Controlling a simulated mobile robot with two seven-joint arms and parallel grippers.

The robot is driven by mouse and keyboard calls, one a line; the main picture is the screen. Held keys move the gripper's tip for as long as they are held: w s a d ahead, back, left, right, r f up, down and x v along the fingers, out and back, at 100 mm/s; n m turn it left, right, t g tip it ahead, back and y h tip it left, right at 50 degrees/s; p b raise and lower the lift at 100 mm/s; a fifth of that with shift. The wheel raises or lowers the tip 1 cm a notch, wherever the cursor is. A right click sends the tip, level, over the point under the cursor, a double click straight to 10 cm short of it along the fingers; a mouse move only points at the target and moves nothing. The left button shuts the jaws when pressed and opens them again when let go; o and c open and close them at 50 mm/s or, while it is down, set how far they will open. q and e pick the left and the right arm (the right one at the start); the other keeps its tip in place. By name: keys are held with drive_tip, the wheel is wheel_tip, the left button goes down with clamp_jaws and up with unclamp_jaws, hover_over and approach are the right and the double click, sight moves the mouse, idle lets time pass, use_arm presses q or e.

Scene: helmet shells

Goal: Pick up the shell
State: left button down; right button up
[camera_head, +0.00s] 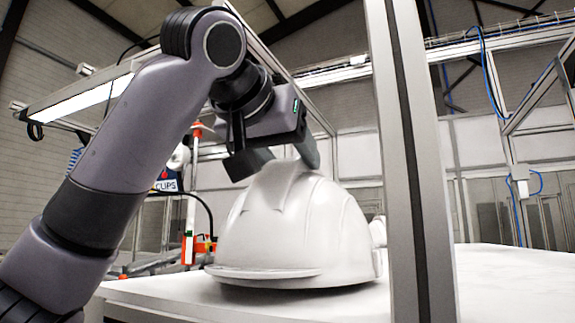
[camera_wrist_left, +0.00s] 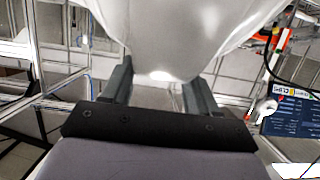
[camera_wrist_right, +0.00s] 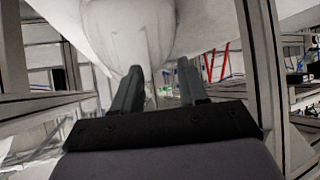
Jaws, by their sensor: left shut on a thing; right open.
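The white helmet shell (camera_head: 310,232) is upright on the white table (camera_head: 505,285), its brim toward the left. Whether its lower edge touches the table is hard to tell. My left gripper (camera_head: 275,168) comes down from above and is shut on the ridge at the shell's crown. In the left wrist view, the shell (camera_wrist_left: 175,35) lies between the two fingers (camera_wrist_left: 160,75). My right gripper (camera_wrist_right: 158,80) is open and shows only in the right wrist view. A rounded, ridged white surface (camera_wrist_right: 128,30) is just beyond its fingers; I cannot tell whether it is the same shell.
A grey upright post (camera_head: 415,160) stands in front of the table, right of the shell. A stand with orange parts (camera_head: 200,243) and a dark sign (camera_head: 167,181) are behind at left. The table right of the post is clear.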

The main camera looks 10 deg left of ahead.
use_arm(q)
drive_tip(key=shift+s+r, duration=0.15)
drive_tip(key=shift+r, duration=4.25)
